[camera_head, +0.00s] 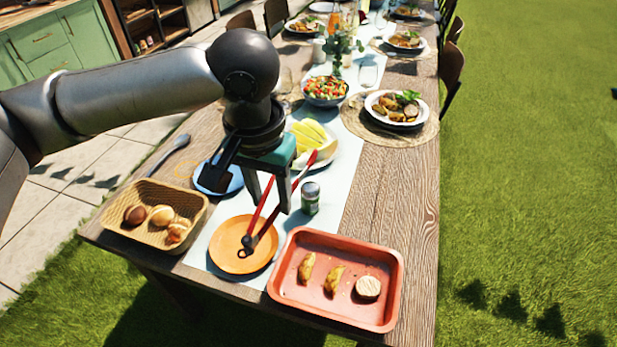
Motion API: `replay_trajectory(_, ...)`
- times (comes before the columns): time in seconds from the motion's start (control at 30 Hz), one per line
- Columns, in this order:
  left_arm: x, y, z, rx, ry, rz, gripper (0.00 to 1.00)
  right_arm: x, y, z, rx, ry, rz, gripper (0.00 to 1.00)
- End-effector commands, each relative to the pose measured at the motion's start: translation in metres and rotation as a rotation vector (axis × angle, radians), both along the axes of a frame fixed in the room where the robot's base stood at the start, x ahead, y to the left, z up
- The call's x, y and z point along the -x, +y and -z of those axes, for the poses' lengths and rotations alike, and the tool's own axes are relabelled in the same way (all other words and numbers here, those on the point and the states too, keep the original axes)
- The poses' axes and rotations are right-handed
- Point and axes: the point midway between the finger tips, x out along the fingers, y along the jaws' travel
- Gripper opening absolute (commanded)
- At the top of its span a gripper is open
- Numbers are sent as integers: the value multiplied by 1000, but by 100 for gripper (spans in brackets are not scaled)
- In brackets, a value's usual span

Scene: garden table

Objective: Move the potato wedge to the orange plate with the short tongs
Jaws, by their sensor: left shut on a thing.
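My left gripper (269,198) is above the orange plate (228,258) and points down. It is shut on the red-and-black short tongs (303,174). The tongs hang slanted in a V, with their dark joined end low over the orange plate; I cannot tell whether it touches the plate. No food shows on the plate. Two golden potato wedges lie in the red tray (388,293) to the right: one wedge (306,267) on the left and another wedge (333,279) beside it. My right gripper is not in view.
A round pale piece (368,287) lies in the red tray. A bread basket (152,205) stands at the left, and a small can (310,198) stands just right of the tongs. A yellow-food plate (325,154) and a salad bowl (325,92) stand farther back.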

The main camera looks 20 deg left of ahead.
Motion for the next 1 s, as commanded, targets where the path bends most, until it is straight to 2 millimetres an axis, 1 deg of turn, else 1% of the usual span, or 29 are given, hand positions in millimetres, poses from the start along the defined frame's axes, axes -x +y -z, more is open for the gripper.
replay_trajectory(0.03,-6,-1,-1,1,16,31,36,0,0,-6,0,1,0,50)
replay_trajectory(0.27,-39,-6,5,-27,122,300,36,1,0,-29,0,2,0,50)
replay_trajectory(0.4,-58,-7,11,-66,194,496,36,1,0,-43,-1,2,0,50)
replay_trajectory(0.57,-76,-8,17,-132,269,739,36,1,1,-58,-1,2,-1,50)
replay_trajectory(0.7,-90,-7,22,-214,329,969,36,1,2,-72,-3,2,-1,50)
replay_trajectory(0.87,-102,-6,28,-345,385,1268,36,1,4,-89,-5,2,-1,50)
replay_trajectory(1.0,-110,-5,34,-507,409,1574,36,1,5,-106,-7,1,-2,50)
